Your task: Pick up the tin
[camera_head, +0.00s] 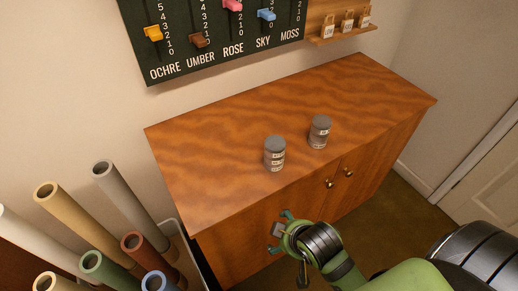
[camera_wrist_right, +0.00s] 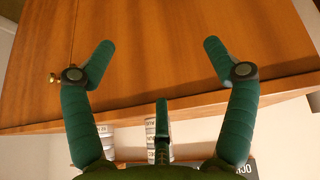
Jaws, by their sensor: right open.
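Two grey tins with dark lids and white labels stand upright on the wooden cabinet top. The left tin (camera_head: 274,154) is nearer the front edge, and the right tin (camera_head: 319,132) is a little further right and back. Parts of both tins show low in the right wrist view, one at left (camera_wrist_right: 105,135) and one near the middle (camera_wrist_right: 152,128), partly hidden by my gripper. My right gripper (camera_head: 277,231) is in front of the cabinet, lower in the picture than the tins. Its green fingers (camera_wrist_right: 157,46) are spread and empty, with the cabinet front beyond them. My left gripper is out of view.
The wooden cabinet (camera_head: 210,190) has two brass knobs on its front. Rolled tubes (camera_head: 115,180) stand in a bin at left. The cabinet top around the tins is clear.

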